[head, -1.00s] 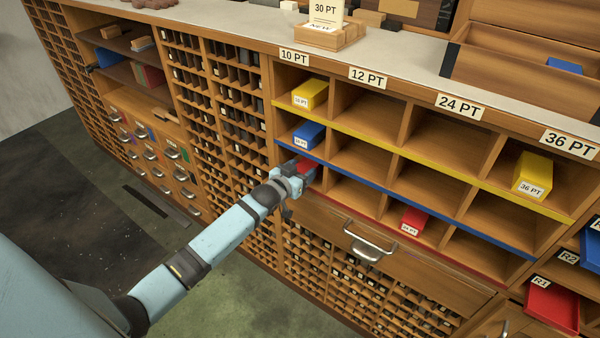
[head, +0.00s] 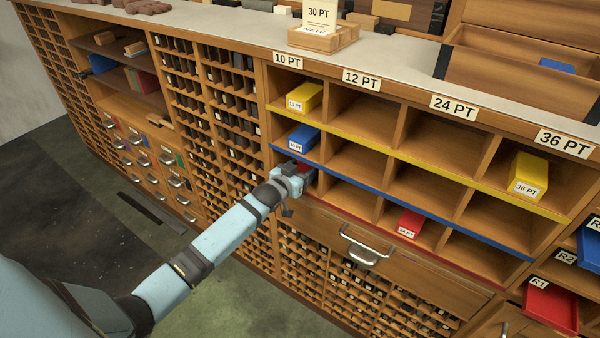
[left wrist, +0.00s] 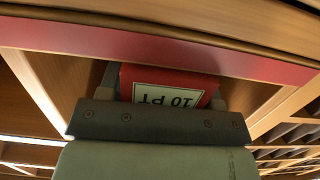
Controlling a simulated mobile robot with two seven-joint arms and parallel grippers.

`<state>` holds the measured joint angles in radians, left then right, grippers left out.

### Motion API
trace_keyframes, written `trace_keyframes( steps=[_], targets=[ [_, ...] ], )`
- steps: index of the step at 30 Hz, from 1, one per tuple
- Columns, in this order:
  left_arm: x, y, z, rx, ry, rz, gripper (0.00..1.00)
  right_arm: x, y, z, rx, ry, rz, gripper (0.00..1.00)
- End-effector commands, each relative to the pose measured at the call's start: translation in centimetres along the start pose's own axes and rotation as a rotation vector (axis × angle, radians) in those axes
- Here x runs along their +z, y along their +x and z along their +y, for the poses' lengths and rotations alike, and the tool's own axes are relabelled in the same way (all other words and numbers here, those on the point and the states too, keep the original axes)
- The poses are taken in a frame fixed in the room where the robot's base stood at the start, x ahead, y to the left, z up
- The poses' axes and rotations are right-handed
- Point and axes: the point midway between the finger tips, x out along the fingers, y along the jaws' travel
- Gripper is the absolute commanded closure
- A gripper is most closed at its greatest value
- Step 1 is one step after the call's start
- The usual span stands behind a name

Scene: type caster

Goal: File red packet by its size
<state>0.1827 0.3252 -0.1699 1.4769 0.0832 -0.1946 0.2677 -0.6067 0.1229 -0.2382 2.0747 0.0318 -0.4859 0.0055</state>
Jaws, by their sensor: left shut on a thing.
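My left gripper (head: 298,176) is shut on a red packet (head: 304,169) at the bottom-left compartment of the rack, in the 10 PT column and red-striped row. In the head view the gripper hides most of this packet. In the left wrist view the red packet (left wrist: 170,80) shows between the jaws (left wrist: 158,122), its "10 PT" label upside down, beside the red strip (left wrist: 150,46). I cannot tell how deep it sits. Another red packet (head: 409,222) lies in the bottom row under 24 PT. My right gripper is not in view.
A blue packet (head: 303,138) and a yellow packet (head: 304,97) lie above in the 10 PT column. A yellow packet (head: 528,176) lies under 36 PT. A drawer handle (head: 366,242) sticks out below the rack. A red R1 tray (head: 550,307) stands at right.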

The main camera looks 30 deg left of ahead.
Motion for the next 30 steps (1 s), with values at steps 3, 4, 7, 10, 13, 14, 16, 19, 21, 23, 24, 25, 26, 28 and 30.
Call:
trace_keyframes(
  steps=[3, 4, 7, 10, 13, 14, 16, 19, 21, 23, 24, 25, 26, 28, 30],
  targets=[
    [-0.3, 0.3, 0.0, 0.000, 0.000, 0.005, 0.88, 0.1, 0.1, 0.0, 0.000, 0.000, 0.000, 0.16],
    [-0.3, 0.4, 0.0, 0.000, 0.000, 0.005, 0.88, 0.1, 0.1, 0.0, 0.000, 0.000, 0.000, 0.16],
    [-0.4, 0.6, 0.0, 0.000, 0.000, 0.005, 0.88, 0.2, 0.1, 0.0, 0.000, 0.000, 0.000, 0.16],
    [-0.4, 0.8, 0.0, 0.000, 0.000, 0.005, 0.88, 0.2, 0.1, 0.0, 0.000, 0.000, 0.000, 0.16],
    [-0.4, 0.8, 0.0, 0.000, 0.000, 0.004, 0.23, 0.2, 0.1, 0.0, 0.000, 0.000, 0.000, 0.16],
    [-0.3, 0.8, 0.0, 0.000, 0.000, 0.003, 0.16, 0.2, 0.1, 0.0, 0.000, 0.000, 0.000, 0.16],
    [-0.3, 0.8, 0.0, 0.000, 0.000, 0.003, 0.12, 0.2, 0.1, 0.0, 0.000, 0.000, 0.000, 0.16],
    [-0.3, 0.8, 0.0, 0.000, 0.000, 0.002, 0.12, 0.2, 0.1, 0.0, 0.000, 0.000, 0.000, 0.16],
    [0.0, 0.8, 0.0, 0.000, 0.000, -0.002, 0.12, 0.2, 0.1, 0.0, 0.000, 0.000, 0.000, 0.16],
    [0.0, 0.8, 0.0, 0.000, 0.000, -0.002, 0.12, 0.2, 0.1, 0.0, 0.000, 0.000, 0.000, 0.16],
    [0.0, 0.8, 0.0, 0.000, 0.000, -0.002, 0.12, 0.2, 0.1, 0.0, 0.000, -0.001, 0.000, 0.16],
    [0.0, 0.6, 0.0, 0.000, 0.000, -0.002, 0.12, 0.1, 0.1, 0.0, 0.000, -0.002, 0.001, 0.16],
    [-0.1, 0.3, 0.0, 0.000, 0.000, -0.002, 0.12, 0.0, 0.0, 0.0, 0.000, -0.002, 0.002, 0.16],
    [0.0, -0.6, 0.0, 0.000, 0.000, -0.002, 0.12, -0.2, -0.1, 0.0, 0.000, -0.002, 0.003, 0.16],
    [-0.1, -1.9, 0.0, 0.000, 0.000, -0.002, 0.12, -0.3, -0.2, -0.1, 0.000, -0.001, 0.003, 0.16]
  ],
)
